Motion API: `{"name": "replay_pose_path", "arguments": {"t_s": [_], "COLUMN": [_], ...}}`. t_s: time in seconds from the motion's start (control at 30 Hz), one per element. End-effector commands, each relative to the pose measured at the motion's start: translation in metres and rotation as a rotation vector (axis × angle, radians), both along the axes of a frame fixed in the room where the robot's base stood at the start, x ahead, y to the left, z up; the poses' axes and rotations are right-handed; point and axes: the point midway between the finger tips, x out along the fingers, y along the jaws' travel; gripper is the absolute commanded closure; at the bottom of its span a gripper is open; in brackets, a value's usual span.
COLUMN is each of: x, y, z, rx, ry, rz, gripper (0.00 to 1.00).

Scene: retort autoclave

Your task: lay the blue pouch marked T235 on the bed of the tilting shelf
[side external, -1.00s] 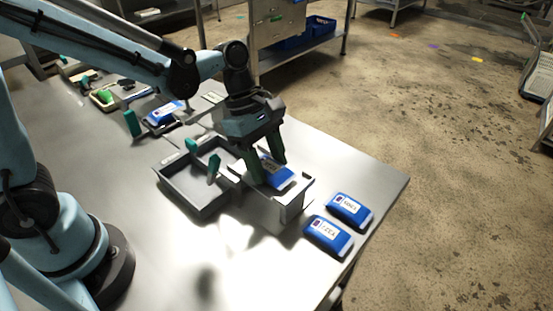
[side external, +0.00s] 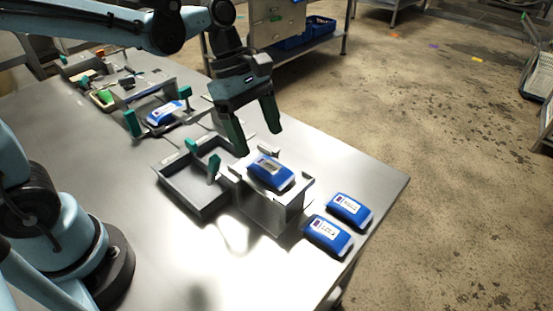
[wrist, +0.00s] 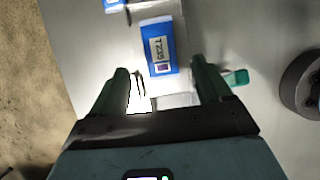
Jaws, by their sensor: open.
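The blue pouch marked T235 (wrist: 160,48) shows in the wrist view, lying flat beyond my fingertips. In the side view a blue pouch (side external: 270,172) with a white label rests on top of a raised grey metal shelf (side external: 282,213); its label is too small to read there, but its place fits the T235 pouch. My gripper (side external: 258,140) is open and empty, above and behind the pouch and apart from it. The wrist view shows both fingers (wrist: 160,76) spread, with nothing between them. The shelf's bed is mostly hidden under the pouch.
A grey tray (side external: 187,191) with teal handles adjoins the shelf's left side. Two blue pouches (side external: 349,210) (side external: 327,236) lie near the table's right edge. Another pouch (side external: 163,113) sits in a holder with teal posts farther back. The front of the table is clear.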

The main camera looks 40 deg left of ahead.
Motion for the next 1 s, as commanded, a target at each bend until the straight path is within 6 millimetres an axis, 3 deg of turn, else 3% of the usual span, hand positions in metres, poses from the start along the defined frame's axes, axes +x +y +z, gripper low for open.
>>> {"name": "replay_pose_path", "arguments": {"t_s": [0.3,0.57,0.77,1.0], "x": [0.001,-0.003,-0.019,-0.039], "y": [0.018,0.025,0.042,0.072], "z": [0.042,0.052,0.038,0.016], "rx": [0.0,0.014,0.145,0.459], "ry": [0.0,-0.041,-0.3,-0.636], "rz": [0.002,-0.04,-0.345,-0.906], "gripper": [0.22,0.22,0.22,0.22]}}
